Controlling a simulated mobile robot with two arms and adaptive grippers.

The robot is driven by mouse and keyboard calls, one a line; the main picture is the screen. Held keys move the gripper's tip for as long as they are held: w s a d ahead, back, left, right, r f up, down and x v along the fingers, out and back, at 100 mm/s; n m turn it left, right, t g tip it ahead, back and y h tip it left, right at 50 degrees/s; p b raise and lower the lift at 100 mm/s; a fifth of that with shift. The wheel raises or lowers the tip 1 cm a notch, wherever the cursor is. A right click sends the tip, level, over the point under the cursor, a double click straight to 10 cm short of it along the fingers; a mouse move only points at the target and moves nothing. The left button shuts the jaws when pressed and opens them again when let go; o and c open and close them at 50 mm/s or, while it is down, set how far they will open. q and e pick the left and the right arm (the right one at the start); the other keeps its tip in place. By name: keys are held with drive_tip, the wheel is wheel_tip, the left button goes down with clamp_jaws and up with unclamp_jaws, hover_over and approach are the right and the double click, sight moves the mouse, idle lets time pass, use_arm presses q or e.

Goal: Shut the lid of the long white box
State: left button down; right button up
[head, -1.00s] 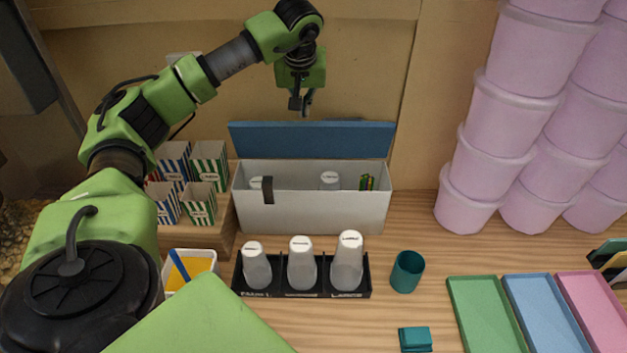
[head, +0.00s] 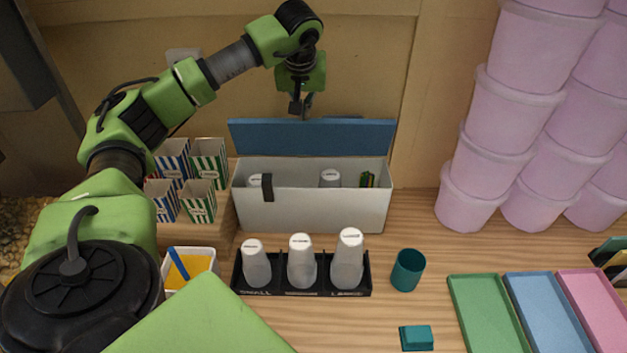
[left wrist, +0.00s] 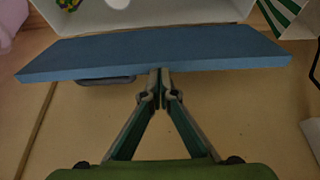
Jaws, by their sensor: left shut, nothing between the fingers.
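The long white box (head: 330,209) stands at the back of the counter against the wall. Its blue lid (head: 312,138) is up, tilted open along the back edge. Inside the box, white-capped items and a small green and yellow item show partly. In the left wrist view the lid (left wrist: 155,54) spans the picture, with the box (left wrist: 170,14) beyond it. My left gripper (head: 299,109) is shut and empty, at the top edge of the lid near its middle. In the left wrist view its fingertips (left wrist: 160,76) are at the lid's edge; I cannot tell whether they touch. My right gripper is not in view.
A black rack (head: 302,291) with three upturned cups stands in front of the box. A teal cup (head: 407,270) is to its right. Striped cartons (head: 199,202) stand left of the box. Pink tubs (head: 491,153) are stacked at right, near coloured trays (head: 487,313).

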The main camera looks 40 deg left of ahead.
use_arm(q)
drive_tip(key=shift+s+d+f, duration=0.2)
drive_tip(key=shift+s+d, duration=0.75)
drive_tip(key=shift+s, duration=0.15)
drive_tip(key=shift+s+d+f+b, duration=0.3)
drive_tip(key=shift+s+d+b, duration=0.1)
drive_tip(key=shift+s+d, duration=0.15)
drive_tip(key=shift+s+d+f+b, duration=0.3)
drive_tip(key=shift+s+d+b, duration=0.1)
drive_tip(key=shift+s, duration=0.2)
drive_tip(key=shift+s+d+f+b, duration=0.95)
drive_tip(key=shift+s+f, duration=0.15)
drive_tip(key=shift+s, duration=0.05)
wheel_tip(320, 180, up, 7)
drive_tip(key=p, duration=0.5)
drive_tip(key=shift+p, duration=0.35)
